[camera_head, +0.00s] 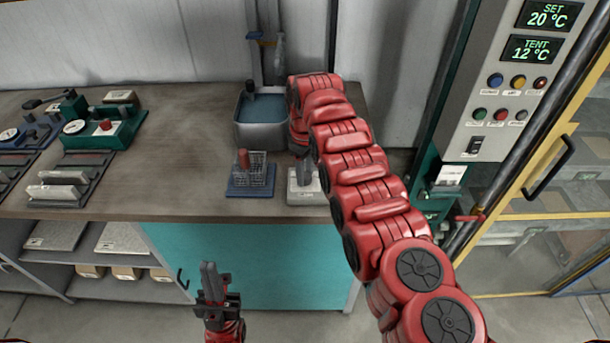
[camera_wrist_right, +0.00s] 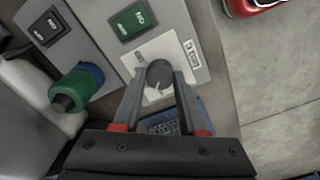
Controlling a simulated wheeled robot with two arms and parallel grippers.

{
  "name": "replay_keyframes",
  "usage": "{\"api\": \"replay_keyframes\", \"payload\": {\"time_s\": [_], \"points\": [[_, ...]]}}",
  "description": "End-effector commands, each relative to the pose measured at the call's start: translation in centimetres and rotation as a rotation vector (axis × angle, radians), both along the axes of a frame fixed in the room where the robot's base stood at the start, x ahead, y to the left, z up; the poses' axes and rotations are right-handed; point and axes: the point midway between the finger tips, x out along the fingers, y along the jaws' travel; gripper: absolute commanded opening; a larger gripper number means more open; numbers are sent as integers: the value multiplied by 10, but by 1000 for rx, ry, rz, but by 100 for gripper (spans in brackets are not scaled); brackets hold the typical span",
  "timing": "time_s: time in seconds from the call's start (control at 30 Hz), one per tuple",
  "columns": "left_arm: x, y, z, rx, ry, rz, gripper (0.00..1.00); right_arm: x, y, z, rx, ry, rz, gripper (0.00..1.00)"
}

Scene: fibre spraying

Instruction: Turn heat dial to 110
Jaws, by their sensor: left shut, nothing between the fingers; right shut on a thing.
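The heat dial (camera_wrist_right: 158,70) is a round dark grey knob on a white plate of a grey panel, in the right wrist view. A light pointer mark shows on its near side; the scale is too small to read. My right gripper (camera_wrist_right: 160,82) is shut on the dial, a finger on each side. My left gripper (camera_head: 208,266) is shut and empty, pointing up in front of the teal cabinet.
A wire basket (camera_head: 258,174) on a blue base stands left of the panel, with a water bath (camera_head: 262,108) behind. A green switch (camera_wrist_right: 132,20) and green cylinder (camera_wrist_right: 76,88) lie near the dial. A control cabinet (camera_head: 492,100) at right reads SET 20 °C, TENT 12 °C.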

Motion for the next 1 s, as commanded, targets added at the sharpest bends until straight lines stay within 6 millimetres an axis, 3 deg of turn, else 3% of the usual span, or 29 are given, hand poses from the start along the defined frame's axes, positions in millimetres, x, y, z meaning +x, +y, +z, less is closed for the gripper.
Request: {"api": "replay_keyframes", "payload": {"time_s": [0.27,1.0], "points": [[0,0,-17,0,0,0,0,1,0,-1,1,-2,-259,0],[0,0,-17,0,0,0,0,1,-1,1,2,-1,-923,0]]}}
